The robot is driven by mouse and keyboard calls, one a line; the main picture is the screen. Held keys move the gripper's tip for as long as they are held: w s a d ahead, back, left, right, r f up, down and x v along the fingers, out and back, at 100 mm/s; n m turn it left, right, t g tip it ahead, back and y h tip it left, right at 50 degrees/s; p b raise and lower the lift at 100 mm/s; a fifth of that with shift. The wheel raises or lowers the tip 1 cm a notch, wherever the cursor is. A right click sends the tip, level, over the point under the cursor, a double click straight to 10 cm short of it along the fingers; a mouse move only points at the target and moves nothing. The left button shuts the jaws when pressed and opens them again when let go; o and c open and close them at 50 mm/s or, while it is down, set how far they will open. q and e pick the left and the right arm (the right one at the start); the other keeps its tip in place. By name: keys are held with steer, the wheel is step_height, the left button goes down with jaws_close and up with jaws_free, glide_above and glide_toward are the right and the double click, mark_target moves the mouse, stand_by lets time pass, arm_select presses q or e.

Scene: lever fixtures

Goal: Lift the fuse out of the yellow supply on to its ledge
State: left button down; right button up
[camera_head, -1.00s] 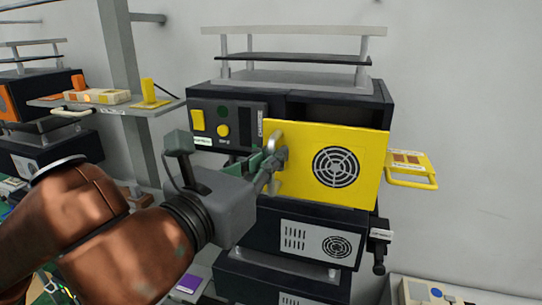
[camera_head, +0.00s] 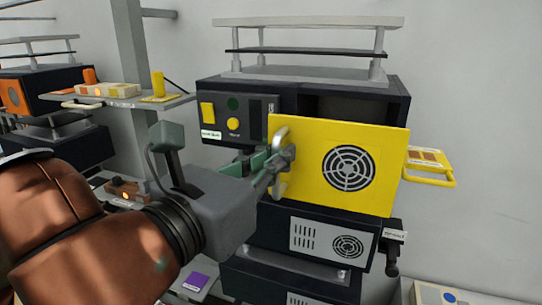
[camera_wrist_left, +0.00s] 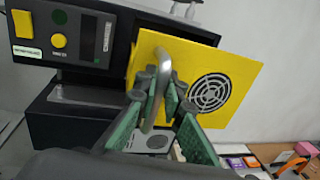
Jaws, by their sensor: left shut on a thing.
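The yellow supply is a dark cabinet (camera_head: 225,88) with a yellow door (camera_head: 315,191), which has a round vent and a silver handle (camera_head: 280,181). The door stands partly open, with a dark gap (camera_head: 345,106) above its top edge. My left gripper (camera_head: 272,165) is shut on the handle. In the left wrist view, its green fingers (camera_wrist_left: 157,110) close around the handle bar (camera_wrist_left: 152,88). The cabinet's inside is mostly hidden behind the door. I cannot make out a fuse inside it. My right gripper is not in view.
A black lever (camera_head: 392,262) sticks out lower right.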

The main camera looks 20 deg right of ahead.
arm_select(q)
steer(key=c, duration=2.4)
jaws_free()
steer(key=shift+s, duration=0.1)
steer(key=o, duration=0.3)
steer(key=shift+s+a, duration=0.15)
steer(key=shift+a, duration=0.05)
steer(key=shift+o, duration=0.3)
steer(key=shift+d, duration=0.1)
steer(key=v, duration=1.2)
steer(key=shift+w+f, duration=0.1)
steer(key=shift+w, duration=0.1)
